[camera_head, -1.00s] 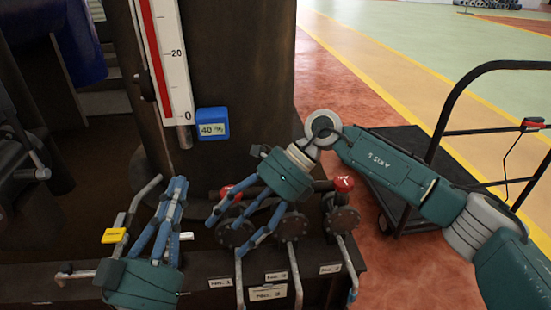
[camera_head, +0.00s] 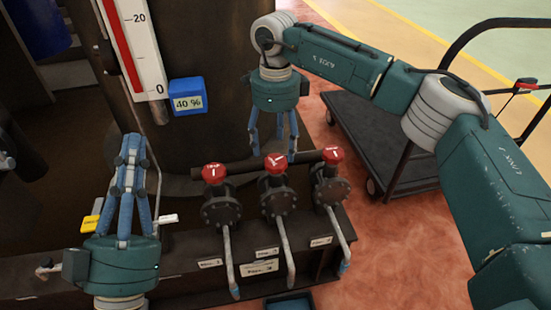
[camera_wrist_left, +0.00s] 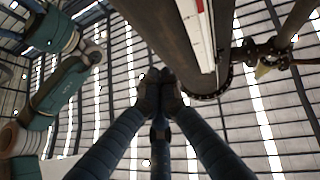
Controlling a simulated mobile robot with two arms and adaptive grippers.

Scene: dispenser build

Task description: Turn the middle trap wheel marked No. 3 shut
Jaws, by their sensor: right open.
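Three red trap wheels sit on dark flanged valves in a row: the left wheel (camera_head: 214,173), the middle wheel (camera_head: 276,162) and the right wheel (camera_head: 332,155). Each red cap bears a white mark, too small to read surely. My right gripper (camera_head: 273,146) points down with its fingers spread, just behind and above the middle wheel in the picture; I cannot tell whether it touches anything. My left gripper (camera_head: 130,148) points up, left of the valves, away from the wheels. In the left wrist view its fingertips (camera_wrist_left: 160,88) meet with nothing between them.
Pipes with blue ends run down in front of the valves, beside small white labels (camera_head: 260,267). A column carries a red scale (camera_head: 138,50) and a blue 40 % sign (camera_head: 187,96). A black cart (camera_head: 385,140) stands at right on red floor.

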